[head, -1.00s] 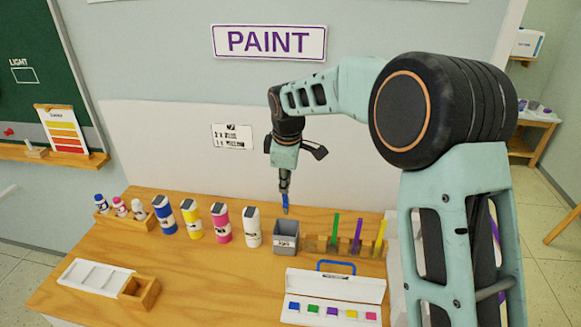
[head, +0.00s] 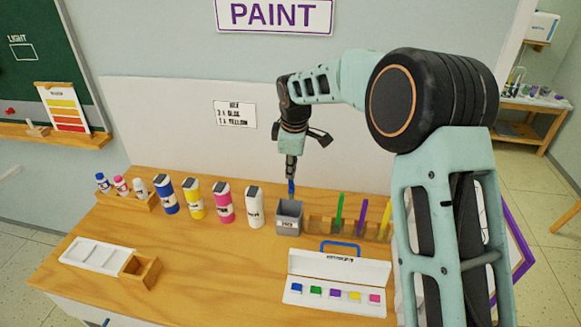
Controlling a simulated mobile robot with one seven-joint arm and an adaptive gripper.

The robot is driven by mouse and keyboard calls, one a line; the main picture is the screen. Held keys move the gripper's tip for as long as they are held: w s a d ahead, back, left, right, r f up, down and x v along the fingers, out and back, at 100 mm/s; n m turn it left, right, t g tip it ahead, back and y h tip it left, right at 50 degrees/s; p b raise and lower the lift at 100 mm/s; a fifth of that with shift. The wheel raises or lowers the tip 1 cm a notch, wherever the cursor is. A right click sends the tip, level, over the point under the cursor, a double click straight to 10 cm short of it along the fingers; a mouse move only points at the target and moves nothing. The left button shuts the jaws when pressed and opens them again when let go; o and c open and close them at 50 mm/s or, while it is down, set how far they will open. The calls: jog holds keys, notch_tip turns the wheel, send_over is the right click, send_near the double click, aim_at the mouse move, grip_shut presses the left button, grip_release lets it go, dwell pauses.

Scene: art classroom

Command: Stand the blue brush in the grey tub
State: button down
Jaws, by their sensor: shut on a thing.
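The grey tub (head: 289,217) stands on the wooden table, right of the white bottle, with a small label on its front. My gripper (head: 291,177) is above the tub, pointing down, and is shut on the blue brush (head: 291,187). The brush hangs upright, its lower end close to the tub's rim. I cannot tell whether the tip is inside the tub or just above or behind the rim. The upper part of the brush is hidden by the gripper.
A wooden rack (head: 322,227) with green, purple and yellow brushes stands right of the tub. Blue, yellow, magenta and white bottles (head: 255,207) line up to its left. An open paint box (head: 336,283) lies in front. The table's middle (head: 205,255) is clear.

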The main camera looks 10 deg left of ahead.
aim_at(291, 181)
jog(key=f+b, duration=0.1)
jog(key=s+f+b, duration=0.1)
jog(key=f, duration=0.1)
jog(key=shift+d+f, duration=0.15)
jog(key=shift+f, duration=0.15)
notch_tip(291, 181, down, 2)
jog(key=shift+f+b, duration=0.25)
jog(key=shift+b, duration=0.75)
jog(key=shift+s+f+b, duration=0.3)
jog(key=shift+f+b, duration=0.1)
jog(key=shift+b, duration=0.05)
jog(key=shift+s+f+b, duration=0.1)
jog(key=shift+f+b, duration=0.25)
jog(key=shift+f, duration=0.15)
jog(key=c, duration=1.9)
grip_release()
jog(key=shift+c, duration=0.2)
